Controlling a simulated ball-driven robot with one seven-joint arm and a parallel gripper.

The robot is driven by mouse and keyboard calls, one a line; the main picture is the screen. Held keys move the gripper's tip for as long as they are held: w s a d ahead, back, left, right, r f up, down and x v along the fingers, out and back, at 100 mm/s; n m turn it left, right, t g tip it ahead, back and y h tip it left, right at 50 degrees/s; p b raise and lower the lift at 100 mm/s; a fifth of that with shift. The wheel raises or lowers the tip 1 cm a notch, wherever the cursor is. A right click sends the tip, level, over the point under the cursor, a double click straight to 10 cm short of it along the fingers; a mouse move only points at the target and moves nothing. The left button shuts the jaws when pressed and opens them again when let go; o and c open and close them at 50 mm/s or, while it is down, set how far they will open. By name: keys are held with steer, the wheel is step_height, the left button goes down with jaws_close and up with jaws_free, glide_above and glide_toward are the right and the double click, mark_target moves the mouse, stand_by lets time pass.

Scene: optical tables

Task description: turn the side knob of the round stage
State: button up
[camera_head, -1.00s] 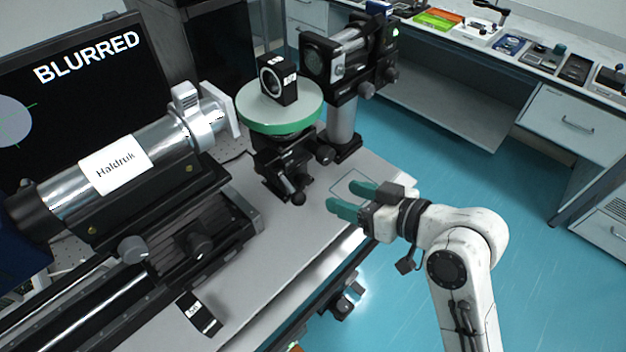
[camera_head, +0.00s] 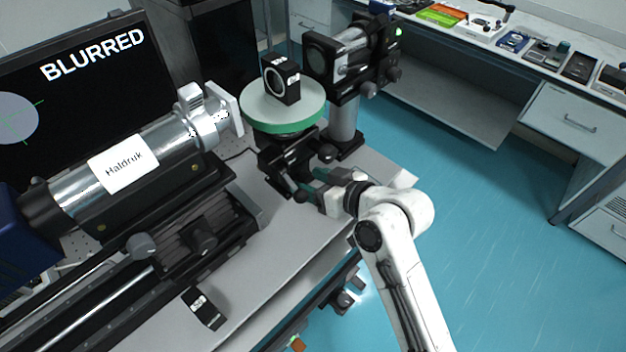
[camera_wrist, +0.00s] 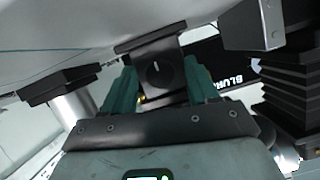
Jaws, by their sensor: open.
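The round stage (camera_head: 262,118) has a pale top with a green rim and stands on a black mount on the bench. A dark square optic holder (camera_head: 287,82) sits on it. My gripper (camera_head: 306,184) is at the lower right of the mount, close to its front parts. In the wrist view, a black knob (camera_wrist: 158,74) with a white mark on its face lies between my two green fingers (camera_wrist: 160,88). The fingers are open on either side of it; whether either one touches it I cannot tell. In the head view my fingers partly overlap the dark mount.
A silver tube labelled Haldruk (camera_head: 122,165) lies on a rail at left. A screen (camera_head: 75,85) reads BLURRED.

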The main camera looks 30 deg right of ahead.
steer(key=shift+c, duration=0.3)
steer(key=c, duration=1)
steer(key=shift+n, duration=0.3)
steer(key=o, duration=1.1)
steer(key=shift+c, duration=0.2)
steer(key=b+v, duration=0.1)
steer(key=v, duration=1)
